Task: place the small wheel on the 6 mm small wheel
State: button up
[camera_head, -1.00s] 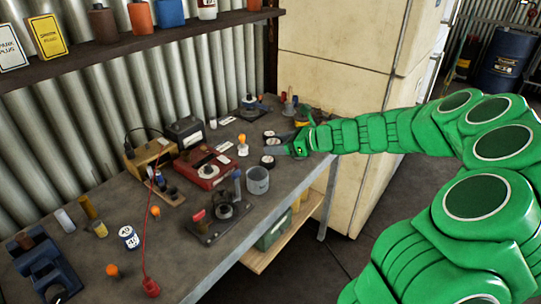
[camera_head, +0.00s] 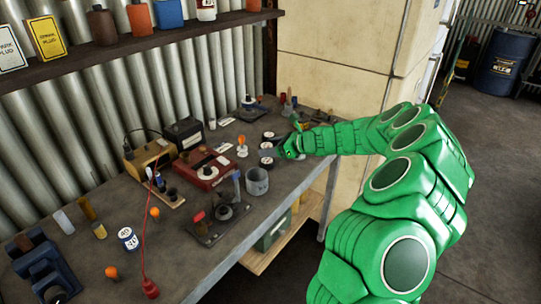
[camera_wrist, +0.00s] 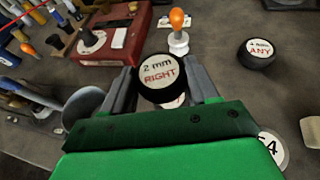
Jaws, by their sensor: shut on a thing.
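My gripper (camera_wrist: 160,88) is shut on a small black wheel (camera_wrist: 160,76) with a white face reading "2 mm RIGHT". In the head view my gripper (camera_head: 276,152) is at the bench's far right edge, among small dark wheels. A pale face (camera_wrist: 172,102) with reddish marks shows partly below the held wheel; I cannot tell whether the two touch. No "6 mm" label is readable. Another black wheel (camera_wrist: 257,53), reading "4 mm ANY", lies apart to the right in the wrist view.
An orange-topped piece (camera_wrist: 178,32) stands just beyond the held wheel. A red box (camera_head: 206,168) and a grey cup (camera_head: 257,182) stand nearby on the bench (camera_head: 190,262). A white disc (camera_wrist: 272,146) is partly hidden by my gripper.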

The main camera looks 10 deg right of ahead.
aim_at(271, 161)
jog(key=shift+w+f, duration=0.3)
jog(key=shift+f, duration=1.55)
jog(key=shift+f, duration=0.1)
jog(key=o, duration=1.1)
jog(key=shift+s+d+r, duration=0.15)
jog(key=shift+d+r, duration=0.1)
jog(key=shift+d, duration=0.1)
jog(key=v, duration=1.1)
jog(key=shift+s+d, duration=0.1)
